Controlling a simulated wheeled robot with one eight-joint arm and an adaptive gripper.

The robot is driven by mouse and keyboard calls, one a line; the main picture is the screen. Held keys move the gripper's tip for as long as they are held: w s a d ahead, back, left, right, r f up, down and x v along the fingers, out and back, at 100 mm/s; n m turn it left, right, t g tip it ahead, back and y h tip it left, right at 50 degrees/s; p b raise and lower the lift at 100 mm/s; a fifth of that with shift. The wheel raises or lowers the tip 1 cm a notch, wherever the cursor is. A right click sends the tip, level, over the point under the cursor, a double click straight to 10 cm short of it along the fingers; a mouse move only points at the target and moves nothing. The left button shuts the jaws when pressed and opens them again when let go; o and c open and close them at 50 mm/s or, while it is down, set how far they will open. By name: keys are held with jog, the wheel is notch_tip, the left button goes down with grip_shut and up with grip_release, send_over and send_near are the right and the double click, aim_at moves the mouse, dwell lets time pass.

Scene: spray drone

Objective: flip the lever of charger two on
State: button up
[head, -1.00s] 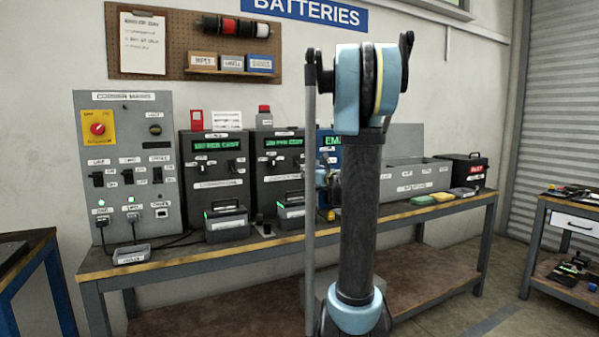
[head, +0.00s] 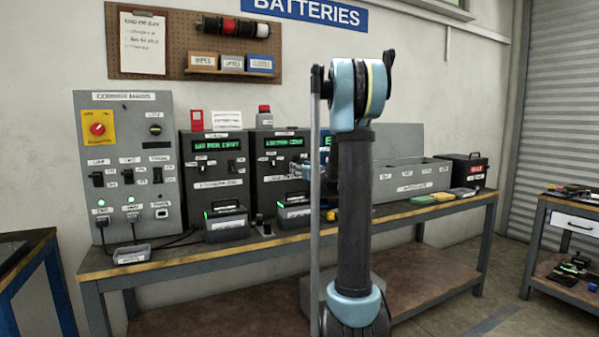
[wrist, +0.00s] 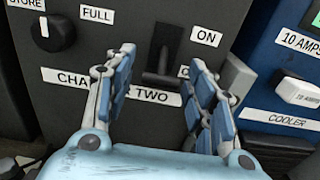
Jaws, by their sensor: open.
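Charger two (head: 283,167) is a dark box with a green display, standing on the bench in the head view. In the wrist view its label (wrist: 108,88) is partly covered by my gripper's left finger. Its black lever (wrist: 162,68) sits in a slot between an ON label (wrist: 206,37) above and a second, mostly hidden label below, and its handle points down. My gripper (wrist: 160,82) is open, with one blue-padded finger on each side of the lever. I cannot tell whether either finger touches it. In the head view my arm hides part of the scene.
A dark knob (wrist: 54,32) is left of the lever. A blue unit (wrist: 283,70) with a white lever (wrist: 300,93) stands close on the right. Another charger (head: 215,165) and the grey mains panel (head: 127,215) are further left on the bench.

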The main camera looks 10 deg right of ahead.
aim_at(298, 163)
jog(key=c, duration=1.1)
jog(key=shift+r+g, duration=0.2)
jog(key=shift+g, duration=0.1)
jog(key=shift+s+d+r+g+h, duration=0.1)
jog(key=shift+r+g+h, duration=0.35)
jog(key=shift+g, duration=0.5)
jog(key=shift+s+r+g+h, duration=0.1)
jog(key=shift+r+g+h, duration=0.15)
jog(key=shift+r+g, duration=0.5)
jog(key=shift+w+r+g+h, duration=0.1)
jog(key=shift+r+g+h, duration=0.2)
jog(key=shift+g, duration=0.65)
jog(key=shift+w+r+g+h, duration=0.15)
jog(key=shift+r+g+h, duration=0.15)
jog(key=shift+g, duration=0.6)
jog(key=shift+w+r+g+h, duration=0.1)
jog(key=shift+r+g+h, duration=0.2)
jog(key=shift+g, duration=0.65)
